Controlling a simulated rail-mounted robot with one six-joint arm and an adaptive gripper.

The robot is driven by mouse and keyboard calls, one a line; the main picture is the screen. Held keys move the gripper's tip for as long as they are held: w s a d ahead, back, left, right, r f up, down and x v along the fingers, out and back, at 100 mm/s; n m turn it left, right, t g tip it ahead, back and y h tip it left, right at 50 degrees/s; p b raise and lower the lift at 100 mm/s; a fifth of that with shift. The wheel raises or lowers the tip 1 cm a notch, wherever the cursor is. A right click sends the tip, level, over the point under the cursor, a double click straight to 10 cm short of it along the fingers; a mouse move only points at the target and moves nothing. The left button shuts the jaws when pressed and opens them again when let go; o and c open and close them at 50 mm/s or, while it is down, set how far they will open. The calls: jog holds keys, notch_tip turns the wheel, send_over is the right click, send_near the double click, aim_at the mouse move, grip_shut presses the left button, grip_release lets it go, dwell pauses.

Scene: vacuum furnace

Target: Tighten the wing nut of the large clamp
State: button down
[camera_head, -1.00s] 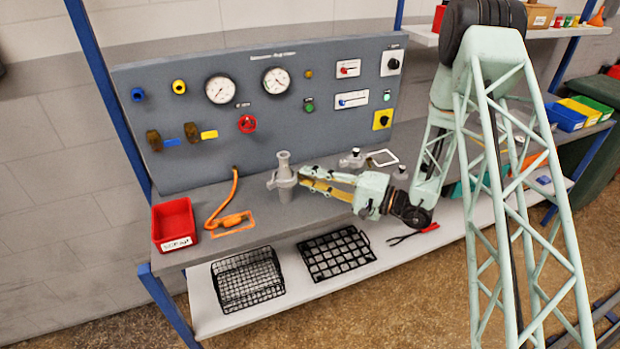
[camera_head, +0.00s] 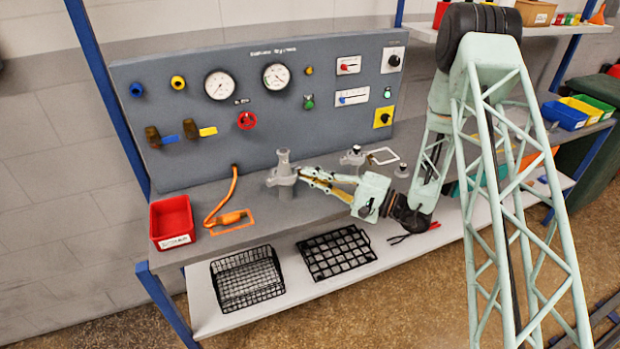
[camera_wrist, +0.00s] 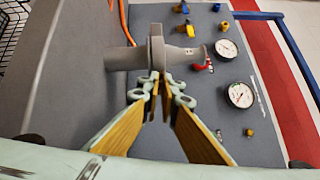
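The large clamp (camera_head: 281,178) is grey and sits around an upright grey pipe fitting (camera_head: 284,160) on the bench. In the wrist view the clamp (camera_wrist: 157,48) is at the upper middle, with the pipe running sideways through it. My gripper (camera_head: 301,174) reaches the clamp's right side. In the wrist view my gripper's fingertips (camera_wrist: 161,86) are close together at the clamp's near edge, with only a narrow gap. They appear shut on the wing nut, which is mostly hidden between them.
A panel (camera_head: 200,110) with gauges, valves and knobs stands behind the bench. A red bin (camera_head: 172,222) and an orange hose (camera_head: 228,206) lie to the left. Small fittings (camera_head: 353,157) stand behind my gripper. Black wire baskets (camera_head: 246,280) are on the lower shelf.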

jog(key=shift+m, duration=0.5)
jog(key=c, duration=3.4)
grip_release()
jog(key=o, duration=0.5)
jog(key=shift+v, duration=5.95)
jog(key=shift+f, duration=0.2)
